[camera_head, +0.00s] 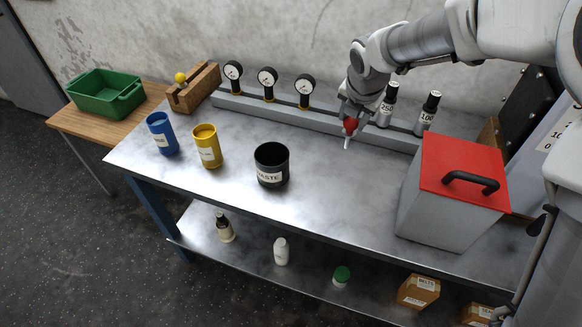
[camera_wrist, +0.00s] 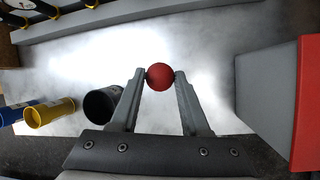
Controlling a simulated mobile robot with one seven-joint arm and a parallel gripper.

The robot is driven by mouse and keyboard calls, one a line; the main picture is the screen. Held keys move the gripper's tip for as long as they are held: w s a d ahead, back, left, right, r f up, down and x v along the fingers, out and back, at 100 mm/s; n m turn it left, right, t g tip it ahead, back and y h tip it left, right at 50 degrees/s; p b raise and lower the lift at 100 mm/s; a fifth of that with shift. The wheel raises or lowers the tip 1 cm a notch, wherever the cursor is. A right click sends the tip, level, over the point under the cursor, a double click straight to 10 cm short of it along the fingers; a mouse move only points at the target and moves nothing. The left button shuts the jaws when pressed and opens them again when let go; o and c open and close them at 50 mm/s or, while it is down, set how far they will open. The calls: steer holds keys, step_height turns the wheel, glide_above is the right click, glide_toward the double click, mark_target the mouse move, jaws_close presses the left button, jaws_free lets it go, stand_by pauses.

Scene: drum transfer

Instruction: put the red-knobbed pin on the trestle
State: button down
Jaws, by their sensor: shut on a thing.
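My gripper (camera_head: 349,115) is shut on the red knob of the pin (camera_head: 351,126) and holds it above the metal bench, right of the middle. The pin's pale shaft points down below the knob. In the wrist view the red knob (camera_wrist: 160,77) sits between my two fingertips (camera_wrist: 161,72), and the shaft is hidden behind it. The wooden trestle (camera_head: 196,88) stands at the bench's back left, far to the left of my gripper. A yellow knob (camera_head: 180,77) shows at its left side; its shaft cannot be made out.
A black waste cup (camera_head: 272,172), yellow cup (camera_head: 207,147) and blue cup (camera_head: 161,135) stand along the bench's left and middle. A grey rail with gauges (camera_head: 268,77) and dark-topped bottles (camera_head: 387,105) runs behind. A red-lidded box (camera_head: 462,172) stands right. Open bench lies between.

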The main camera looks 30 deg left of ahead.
steer(key=shift+w, duration=0.25)
steer(key=shift+a+f, duration=0.1)
steer(key=shift+f, duration=0.05)
steer(key=s+a+f+b, duration=0.4)
steer(key=s+a+f, duration=0.3)
steer(key=a+f, duration=0.2)
steer(key=shift+f, duration=0.85)
steer(key=shift+f+b, duration=0.1)
steer(key=shift+b, duration=0.2)
steer(key=c, duration=0.7)
jaws_free()
